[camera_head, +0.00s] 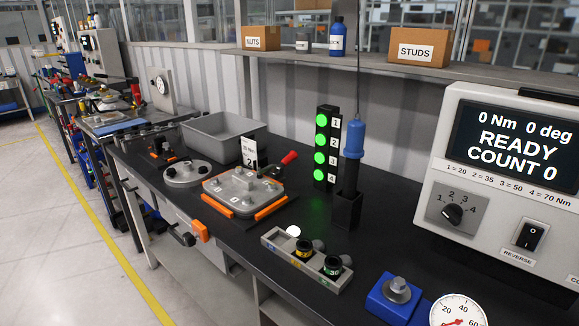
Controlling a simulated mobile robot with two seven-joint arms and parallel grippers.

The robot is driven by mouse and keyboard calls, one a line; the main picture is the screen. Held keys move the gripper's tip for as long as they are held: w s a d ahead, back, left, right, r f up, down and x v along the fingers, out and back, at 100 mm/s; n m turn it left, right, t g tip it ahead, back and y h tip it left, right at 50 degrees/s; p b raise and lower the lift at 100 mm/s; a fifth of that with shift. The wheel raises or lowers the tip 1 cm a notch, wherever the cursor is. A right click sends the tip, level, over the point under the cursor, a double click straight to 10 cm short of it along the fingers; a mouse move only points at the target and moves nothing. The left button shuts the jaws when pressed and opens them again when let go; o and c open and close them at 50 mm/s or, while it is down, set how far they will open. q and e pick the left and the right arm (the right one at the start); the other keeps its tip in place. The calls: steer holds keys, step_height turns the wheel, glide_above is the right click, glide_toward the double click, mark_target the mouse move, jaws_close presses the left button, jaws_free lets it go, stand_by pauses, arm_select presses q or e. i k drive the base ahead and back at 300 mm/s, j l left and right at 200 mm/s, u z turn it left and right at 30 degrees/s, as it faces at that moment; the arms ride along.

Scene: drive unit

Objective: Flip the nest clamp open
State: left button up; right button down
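A grey metal housing (243,188) sits in a nest with orange corner guides (272,207) on the black bench top. The clamp with a red-tipped handle (289,158) stands at the nest's back right. Its handle points up and to the right. The clamp arm (268,172) reaches toward the housing, but it is too small to tell whether it presses on it. Small numbers mark the housing's top. A white card marked 2 (249,152) stands behind it. Neither of my grippers is in view.
A light tower (327,147), a blue tool in a black holder (352,150), a socket tray (307,259) and a controller (508,170) stand right. A dark, orange-ended part (200,231) juts from the bench front.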

mark_target(292, 154)
steer(key=i+j, duration=0.25)
steer(key=i+j+z, duration=0.15)
steer(key=j, duration=0.3)
steer(key=i+j, duration=0.3)
steer(key=i+j+z, duration=0.1)
steer(key=i+j, duration=0.15)
steer(key=j, duration=0.2)
steer(key=i+j, duration=0.2)
steer(key=j, duration=0.15)
steer(key=i+j+z, duration=0.15)
steer(key=j, duration=0.25)
steer(key=i+j, duration=0.25)
steer(key=j, duration=0.15)
steer(key=i+j+z, duration=0.1)
steer(key=j, duration=0.35)
steer(key=i, duration=0.1)
